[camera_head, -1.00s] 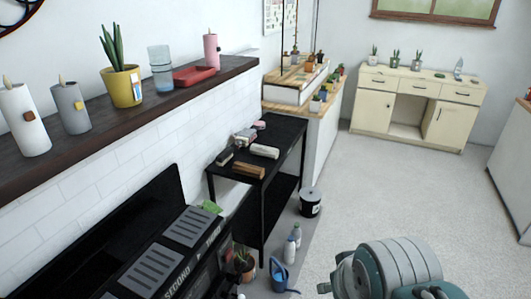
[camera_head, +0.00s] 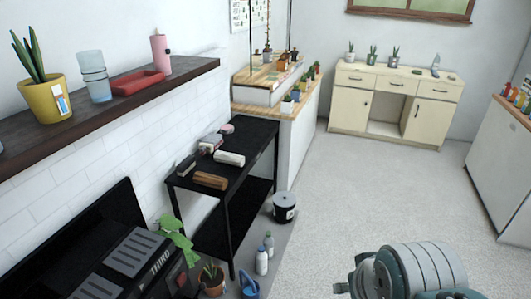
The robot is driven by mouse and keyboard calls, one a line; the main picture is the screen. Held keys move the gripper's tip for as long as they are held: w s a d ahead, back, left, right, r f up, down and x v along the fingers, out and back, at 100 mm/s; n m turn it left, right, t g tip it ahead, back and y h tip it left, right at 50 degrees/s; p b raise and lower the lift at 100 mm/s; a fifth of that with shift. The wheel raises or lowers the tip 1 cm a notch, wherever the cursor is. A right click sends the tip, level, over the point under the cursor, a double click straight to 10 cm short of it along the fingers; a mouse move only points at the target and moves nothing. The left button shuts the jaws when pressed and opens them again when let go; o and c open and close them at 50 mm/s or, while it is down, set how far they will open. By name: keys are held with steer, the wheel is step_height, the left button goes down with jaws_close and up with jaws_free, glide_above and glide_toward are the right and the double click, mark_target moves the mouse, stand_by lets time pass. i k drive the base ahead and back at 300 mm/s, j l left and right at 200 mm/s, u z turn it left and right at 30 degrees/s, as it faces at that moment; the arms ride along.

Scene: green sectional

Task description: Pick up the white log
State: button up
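The white log (camera_head: 229,159) lies on the top of a black two-level table (camera_head: 217,180) left of centre. A brown log (camera_head: 210,180) lies in front of it on the same top, and a few pinkish and grey pieces (camera_head: 210,142) lie behind it. My arm shows at the bottom right as a grey and teal rounded part, well to the right of the table and nearer to the camera. My gripper's fingers cannot be made out, so whether it is open or shut does not show.
A black bucket (camera_head: 284,207), bottles (camera_head: 262,261), a blue watering can (camera_head: 249,285) and a potted plant (camera_head: 213,279) stand on the floor by the table. A dark shelf (camera_head: 190,77) runs along the left wall. The pale carpet (camera_head: 365,195) in the middle is clear.

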mark_target(237, 160)
steer(key=i+l+z, duration=0.55)
steer(key=i+l, duration=0.2)
steer(key=i+l+z, duration=0.3)
steer(key=i, duration=0.3)
steer(key=i+u, duration=0.45)
steer(key=i, duration=0.2)
steer(key=i+l+u, duration=0.1)
steer(key=i+u, duration=0.6)
steer(key=u, duration=0.2)
steer(key=i+j+u, duration=0.1)
steer(key=u, duration=0.3)
steer(key=i+l+u, duration=0.1)
steer(key=i+u, duration=0.25)
steer(key=i+l+u, duration=0.1)
steer(key=u, duration=0.3)
steer(key=i+u, duration=0.3)
steer(key=i+l+u, duration=0.1)
steer(key=u, duration=0.2)
steer(key=i, duration=0.1)
